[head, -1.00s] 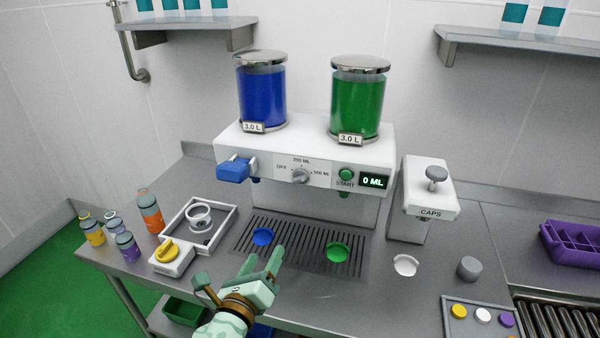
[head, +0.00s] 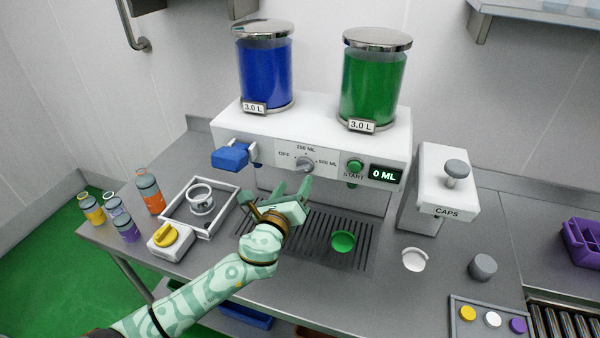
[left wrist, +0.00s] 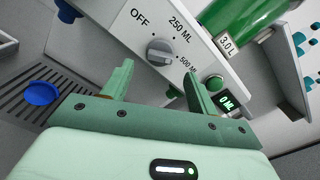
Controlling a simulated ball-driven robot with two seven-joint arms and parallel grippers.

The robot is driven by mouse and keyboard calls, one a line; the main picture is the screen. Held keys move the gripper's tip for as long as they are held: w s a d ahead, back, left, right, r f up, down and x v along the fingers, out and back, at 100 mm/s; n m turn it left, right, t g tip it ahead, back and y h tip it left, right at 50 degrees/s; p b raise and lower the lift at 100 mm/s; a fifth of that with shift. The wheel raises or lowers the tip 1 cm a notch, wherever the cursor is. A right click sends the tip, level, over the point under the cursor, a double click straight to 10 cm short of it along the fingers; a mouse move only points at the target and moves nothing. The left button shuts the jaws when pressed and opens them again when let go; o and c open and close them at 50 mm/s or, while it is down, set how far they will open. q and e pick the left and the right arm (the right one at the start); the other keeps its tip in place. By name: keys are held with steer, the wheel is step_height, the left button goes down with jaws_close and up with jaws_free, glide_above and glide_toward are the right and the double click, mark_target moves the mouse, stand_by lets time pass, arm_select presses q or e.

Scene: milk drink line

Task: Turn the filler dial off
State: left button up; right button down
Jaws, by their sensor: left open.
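The filler (head: 225,124) is a white machine with a blue and a green tank on top. Its grey dial (head: 306,165) sits on the front panel among the marks OFF, 250 ML and 500 ML. The dial also shows in the left wrist view (left wrist: 160,51), where its pointer looks turned toward 500 ML. My left gripper (head: 293,188) is open and empty, just below and in front of the dial. In the left wrist view its two fingers (left wrist: 158,84) stand apart, with the dial beyond and between their tips. My right gripper is not in view.
The START button (head: 355,165) and a display (head: 385,174) reading 0 ML are right of the dial. A blue lever (head: 230,157) is left. Below are a drip grate (head: 318,257) and a green disc (head: 343,241). The CAPS dispenser (head: 445,190) stands right.

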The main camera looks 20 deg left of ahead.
mark_target(302, 170)
arm_select(q)
steer(key=w, duration=0.4)
steer(key=shift+w, duration=0.55)
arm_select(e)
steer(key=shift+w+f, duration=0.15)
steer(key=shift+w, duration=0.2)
arm_select(q)
steer(key=shift+c, duration=0.3)
steer(key=c, duration=0.9)
steer(key=shift+c, duration=0.2)
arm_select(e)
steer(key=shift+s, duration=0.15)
